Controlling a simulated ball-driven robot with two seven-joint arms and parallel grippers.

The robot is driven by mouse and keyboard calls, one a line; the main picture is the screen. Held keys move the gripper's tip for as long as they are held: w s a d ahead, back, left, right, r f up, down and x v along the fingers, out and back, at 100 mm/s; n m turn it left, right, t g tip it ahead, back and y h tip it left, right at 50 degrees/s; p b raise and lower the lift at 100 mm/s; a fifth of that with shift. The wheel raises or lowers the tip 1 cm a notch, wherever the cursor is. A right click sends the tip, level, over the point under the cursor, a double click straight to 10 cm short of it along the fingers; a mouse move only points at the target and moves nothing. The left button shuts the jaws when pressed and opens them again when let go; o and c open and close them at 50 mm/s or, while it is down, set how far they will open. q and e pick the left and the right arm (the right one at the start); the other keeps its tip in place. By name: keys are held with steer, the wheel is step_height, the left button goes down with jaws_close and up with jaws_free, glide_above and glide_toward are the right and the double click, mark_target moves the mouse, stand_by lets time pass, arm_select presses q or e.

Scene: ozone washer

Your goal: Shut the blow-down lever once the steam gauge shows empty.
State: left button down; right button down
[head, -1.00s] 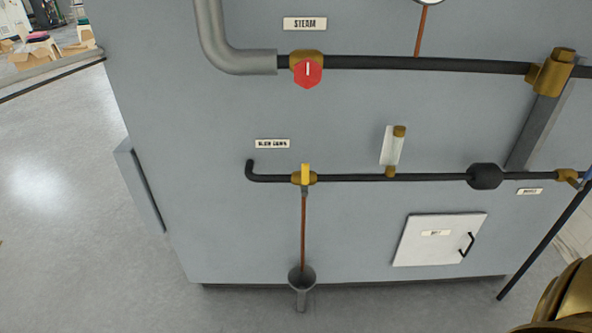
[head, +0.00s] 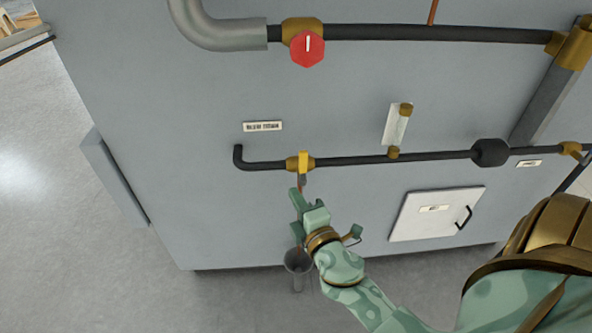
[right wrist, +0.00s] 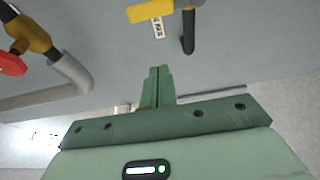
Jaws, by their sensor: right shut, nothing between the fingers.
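The yellow blow-down lever (head: 304,161) sits on a brass valve on the lower black pipe, under a small label (head: 262,126). My left gripper is not in view.
A red valve knob (head: 308,48) is on the upper pipe. A grey drain funnel (head: 298,262) is below, partly beside my right wrist. A sight glass (head: 397,124) and a white hatch (head: 412,214) are to the right. Open floor (head: 75,220) lies left.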

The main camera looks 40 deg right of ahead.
mark_target(303, 168)
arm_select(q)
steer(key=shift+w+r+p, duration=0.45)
arm_select(e)
steer(key=w+d, duration=0.5)
steer(key=w, duration=0.2)
steer(key=shift+w+d, duration=0.25)
steer(key=shift+w, duration=0.1)
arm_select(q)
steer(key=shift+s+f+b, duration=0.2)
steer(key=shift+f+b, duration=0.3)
arm_select(e)
steer(key=shift+s+d+m, duration=0.15)
steer(key=shift+d+m, duration=0.05)
steer(key=shift+m, duration=0.2)
